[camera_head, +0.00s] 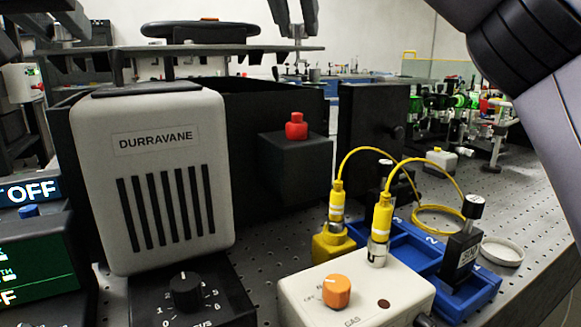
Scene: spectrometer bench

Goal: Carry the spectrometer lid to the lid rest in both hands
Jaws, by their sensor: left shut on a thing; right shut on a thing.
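The spectrometer lid (230,52) is a wide dark plate, seen nearly edge-on at the upper left. Short dark pieces hang from its underside. It is held roughly level above the open dark spectrometer housing (250,97), with a gap visible between them. My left gripper (66,28) is shut on the lid's left end, partly cut off by the top edge. My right gripper (297,30) comes down from the top and is shut on the lid's right end. I cannot make out the lid rest in this view.
A pale DURRAVANE unit (165,180) stands at the front left. A black block with a red knob (295,128) sits by the housing. A blue tray (415,247), yellow cables (352,152) and a white GAS box (355,295) occupy the front right. A black oval seat (200,30) shows behind the lid.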

